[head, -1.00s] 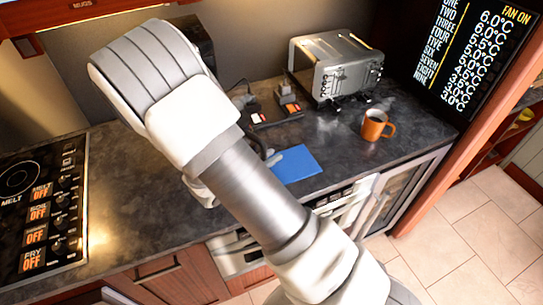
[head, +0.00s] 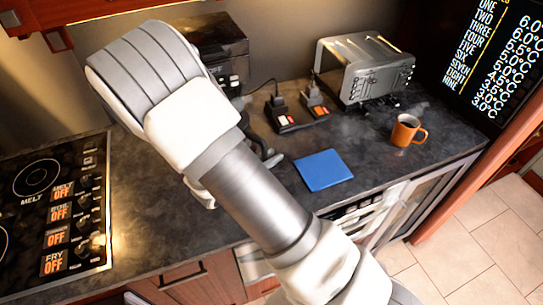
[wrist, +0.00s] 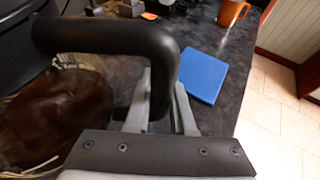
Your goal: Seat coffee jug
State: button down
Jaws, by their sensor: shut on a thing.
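The coffee jug shows in the wrist view as a thick black handle (wrist: 110,38) and a dark brown body (wrist: 60,112) at the left. My gripper (wrist: 162,105) has its two grey fingers on either side of the handle's downward part, closed on it. In the head view my arm hides most of the jug and the gripper; a dark curved piece, perhaps the handle, shows beside the arm. A black coffee machine (head: 222,45) stands at the back wall, partly behind my arm. Whether the jug touches the machine or the counter is hidden.
A blue square (head: 324,170) lies on the dark counter right of my arm. An orange mug (head: 407,131), a silver toaster (head: 365,68) and a socket block with plugs (head: 297,114) stand farther right and back. A hob (head: 50,195) is at the left. Clear counter lies left of my arm.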

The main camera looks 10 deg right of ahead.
dwell(0.3)
jog(key=w+a+b, duration=0.1)
jog(key=w+a, duration=0.1)
jog(key=w, duration=0.7)
jog(key=w+a+b, duration=0.1)
jog(key=w+b, duration=0.1)
jog(key=w, duration=0.7)
jog(key=shift+w+a+f, duration=0.35)
jog(key=shift+f, duration=0.05)
dwell(0.7)
jog(key=shift+f+b, duration=0.15)
jog(key=shift+b, duration=0.45)
dwell(0.9)
jog(key=shift+f, duration=0.3)
jog(key=shift+f+b, duration=0.25)
jog(key=shift+b, duration=0.5)
dwell(0.7)
jog(key=c, duration=0.7)
grip_release()
jog(key=shift+s, duration=0.1)
